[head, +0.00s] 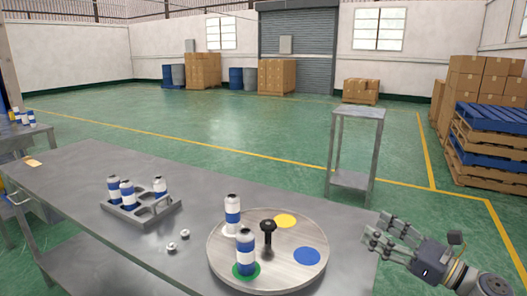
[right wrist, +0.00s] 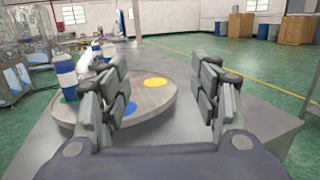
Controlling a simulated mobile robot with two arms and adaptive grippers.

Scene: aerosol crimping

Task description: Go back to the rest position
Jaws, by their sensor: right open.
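My right gripper (head: 384,232) is open and empty, off the right end of the metal table (head: 75,170) in the head view. Its two fingers (right wrist: 163,95) stand wide apart in the right wrist view, with nothing between them. A round turntable (head: 285,267) on the table has a black knob (head: 267,230) and coloured spots. One blue and white can (head: 245,252) stands on its green spot, and another can (head: 232,213) stands at its back left. The near can also shows in the right wrist view (right wrist: 65,75). My left gripper is not in view.
A grey tray (head: 133,217) on the table holds several cans. Two small metal parts (head: 178,240) lie near it. A small metal stand (head: 358,115) is behind the table. Pallets with boxes (head: 480,125) stand at the right. The green floor between is clear.

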